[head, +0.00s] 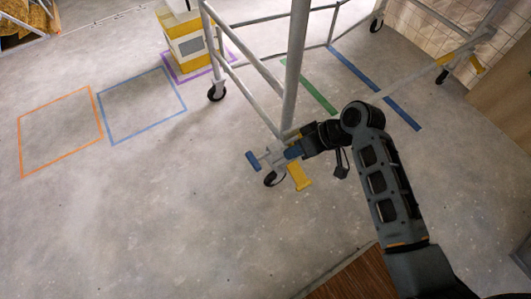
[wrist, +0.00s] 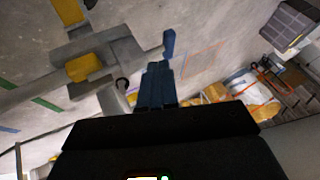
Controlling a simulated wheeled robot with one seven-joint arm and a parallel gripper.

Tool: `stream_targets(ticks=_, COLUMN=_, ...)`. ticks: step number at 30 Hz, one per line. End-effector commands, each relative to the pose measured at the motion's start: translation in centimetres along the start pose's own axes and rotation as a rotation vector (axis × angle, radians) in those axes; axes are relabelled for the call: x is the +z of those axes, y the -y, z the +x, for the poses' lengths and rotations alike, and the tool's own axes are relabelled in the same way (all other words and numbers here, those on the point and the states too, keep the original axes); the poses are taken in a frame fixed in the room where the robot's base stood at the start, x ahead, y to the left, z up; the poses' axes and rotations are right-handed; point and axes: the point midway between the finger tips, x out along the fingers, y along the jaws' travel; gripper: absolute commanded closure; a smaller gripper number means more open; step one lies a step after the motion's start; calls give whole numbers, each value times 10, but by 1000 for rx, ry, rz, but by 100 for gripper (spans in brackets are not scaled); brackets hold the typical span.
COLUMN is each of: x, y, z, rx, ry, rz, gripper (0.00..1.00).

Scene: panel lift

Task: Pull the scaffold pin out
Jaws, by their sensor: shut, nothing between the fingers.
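The scaffold pin shows as a blue handle (head: 253,161) at the end of a short grey fitting low on the scaffold's near corner. In the wrist view the blue handle (wrist: 169,43) stands just beyond my fingertips, on a thin grey stem. My gripper (head: 291,153) has blue fingers and is at the same corner, to the right of the handle. In the wrist view my gripper (wrist: 158,68) has its fingers together with nothing between them. The handle is outside the fingers; whether they touch it is unclear. The pin's shaft is mostly hidden in the fitting.
The scaffold frame (head: 297,60) stands on black casters (head: 217,92). A yellow caster pedal (head: 299,177) is just below my gripper. A yellow and white container (head: 183,40) stands behind. Orange (head: 101,113) and blue (head: 185,103) floor outlines are empty; the left floor is clear.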

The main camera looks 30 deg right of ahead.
Motion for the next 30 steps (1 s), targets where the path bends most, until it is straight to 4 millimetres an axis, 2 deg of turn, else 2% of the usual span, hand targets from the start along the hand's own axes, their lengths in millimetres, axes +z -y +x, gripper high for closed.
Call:
stream_targets(ticks=5, x=-7, y=-4, z=3, rx=-29, ry=14, rz=-8, gripper=100)
stream_targets(ticks=17, x=-7, y=-3, z=5, rx=-31, ry=16, rz=-10, gripper=100)
stream_targets(ticks=23, x=-6, y=-3, z=28, rx=-31, ry=17, rz=-11, gripper=100)
stream_targets(ticks=30, x=-5, y=-2, z=71, rx=-31, ry=17, rz=-10, gripper=100)
